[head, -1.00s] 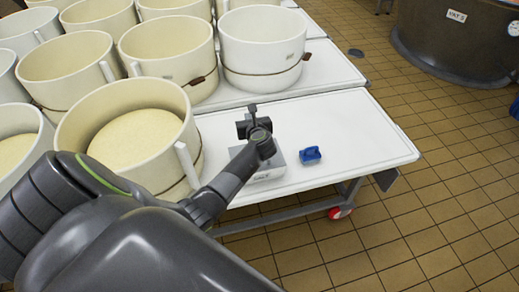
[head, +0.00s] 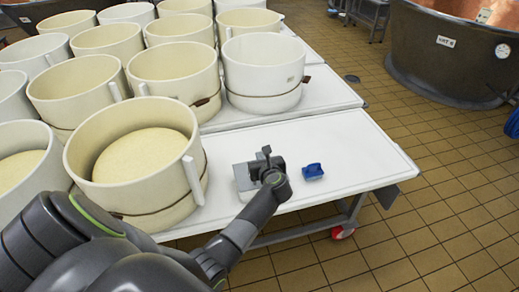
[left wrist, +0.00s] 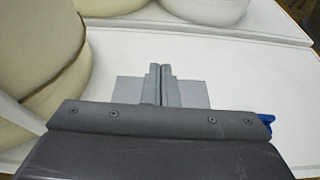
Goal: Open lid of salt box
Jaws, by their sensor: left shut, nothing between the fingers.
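The salt box (head: 241,178) is a small light grey box on the white table, mostly hidden behind my left gripper in the head view. In the left wrist view its flat grey top (left wrist: 129,90) shows on both sides of the fingers. Whether the lid is raised cannot be told. My left gripper (head: 266,153) is over the box; its fingers (left wrist: 160,84) are together with nothing between them. Whether they touch the box is unclear. My right gripper is not in view.
A blue object (head: 313,171) lies just right of the box. Several cream round moulds (head: 140,150) crowd the left and back. The white table (head: 350,150) is clear to the right. A large vat (head: 440,50) stands beyond the tiled floor.

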